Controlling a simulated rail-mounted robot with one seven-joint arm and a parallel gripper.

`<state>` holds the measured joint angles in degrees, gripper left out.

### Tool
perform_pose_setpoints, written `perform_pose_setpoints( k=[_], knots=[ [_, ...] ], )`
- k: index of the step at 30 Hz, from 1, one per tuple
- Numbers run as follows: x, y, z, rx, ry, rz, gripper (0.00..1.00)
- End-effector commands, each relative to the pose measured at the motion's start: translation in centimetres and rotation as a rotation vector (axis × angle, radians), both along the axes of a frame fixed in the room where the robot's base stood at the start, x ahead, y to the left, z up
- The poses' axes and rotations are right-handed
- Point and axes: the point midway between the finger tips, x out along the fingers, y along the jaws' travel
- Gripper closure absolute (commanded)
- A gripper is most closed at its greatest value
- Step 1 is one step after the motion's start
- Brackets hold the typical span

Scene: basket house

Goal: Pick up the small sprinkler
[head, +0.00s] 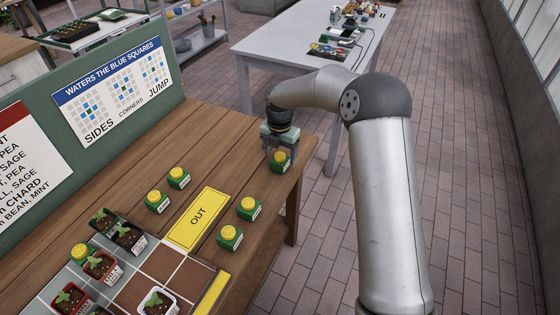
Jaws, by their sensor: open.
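Several small green sprinklers with yellow tops stand on the wooden table (150,140). One sprinkler (280,161) stands at the table's right edge, right below my gripper (279,150). My gripper is open and points down over it; I cannot tell whether the fingers touch it. Two others stand right of the card, one farther back (249,208) and one nearer (229,237). Another sprinkler (80,253) stands among the seedlings. Their labels are too small to read.
A tiled board (186,277) with potted seedlings (99,265) fills the near left. A green panel (34,85) with signs (118,88) stands along the left. A grey table (275,45) with items stands behind my arm.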

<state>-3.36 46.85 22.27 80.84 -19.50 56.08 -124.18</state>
Motion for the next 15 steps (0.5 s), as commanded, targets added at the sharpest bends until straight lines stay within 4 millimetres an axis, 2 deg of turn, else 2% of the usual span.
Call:
perform_pose_setpoints(
  k=[7, 15],
  knots=[
    [0.1, 0.3, -3.4, 0.000, 0.002, 0.000, 0.27],
    [0.1, 0.3, -3.8, 0.000, 0.000, 0.000, 0.27]
  ],
)
